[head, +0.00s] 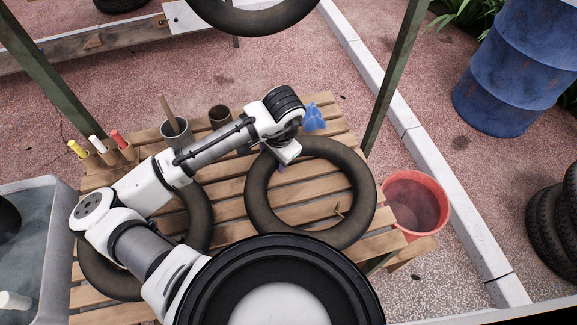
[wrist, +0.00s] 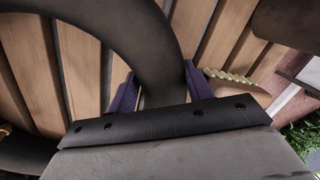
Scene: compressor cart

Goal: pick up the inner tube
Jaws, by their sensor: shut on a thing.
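A black inner tube (head: 366,190) lies flat on the right part of the slatted wooden table (head: 228,208). My gripper (head: 280,158) is at the tube's upper left side in the head view, mostly hidden by my wrist. In the wrist view, the purple fingers of my gripper (wrist: 160,88) stand on both sides of the tube (wrist: 140,32), shut on its ring. The tube seems to rest on the slats still. A second dark tube (head: 200,215) lies at the table's left, partly under my arm.
Grey and brown cups (head: 220,116), a blue crumpled thing (head: 314,117) and markers in a wooden holder (head: 118,152) stand along the back edge. Another ring (head: 250,18) hangs above.

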